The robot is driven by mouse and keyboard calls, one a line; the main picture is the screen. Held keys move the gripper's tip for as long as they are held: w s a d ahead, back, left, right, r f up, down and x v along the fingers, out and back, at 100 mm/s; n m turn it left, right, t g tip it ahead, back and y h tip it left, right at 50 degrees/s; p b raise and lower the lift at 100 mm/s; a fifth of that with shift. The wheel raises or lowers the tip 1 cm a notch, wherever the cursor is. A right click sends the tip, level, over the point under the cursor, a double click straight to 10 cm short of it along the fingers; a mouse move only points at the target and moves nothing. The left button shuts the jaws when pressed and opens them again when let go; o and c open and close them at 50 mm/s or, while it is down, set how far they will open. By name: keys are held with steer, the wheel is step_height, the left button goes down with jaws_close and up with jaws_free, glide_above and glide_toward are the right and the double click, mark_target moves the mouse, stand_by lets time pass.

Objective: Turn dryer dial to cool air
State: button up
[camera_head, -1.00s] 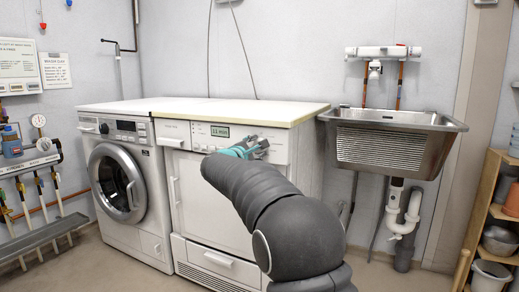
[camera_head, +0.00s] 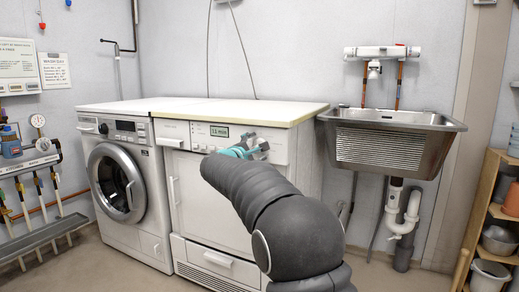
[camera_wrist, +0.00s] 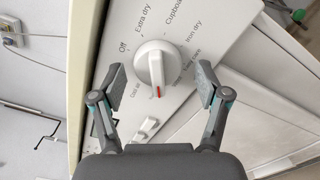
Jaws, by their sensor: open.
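The dryer (camera_head: 212,202) is the white machine right of the washer, with a small lit display on its front panel. Its white round dial (camera_wrist: 172,62) has a raised grip bar and a red mark at the bar's lower end, in the wrist view. Labels around it include "Off", "Extra dry", "Cupboard" and "Iron dry"; a label at lower left, near the red mark, is too small to read surely. My gripper (camera_wrist: 160,78) is open, one finger on each side of the dial, with visible gaps. In the head view my gripper (camera_head: 251,148) is at the panel and hides the dial.
Small buttons (camera_wrist: 146,127) sit beside the dial. The washer (camera_head: 122,185) stands left, under the same white worktop (camera_head: 215,108). A metal sink (camera_head: 385,143) hangs at right. Wooden shelves (camera_head: 484,205) stand at far right. Floor between dryer and shelves is mostly clear.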

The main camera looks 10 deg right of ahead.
steer(key=v, duration=1.2)
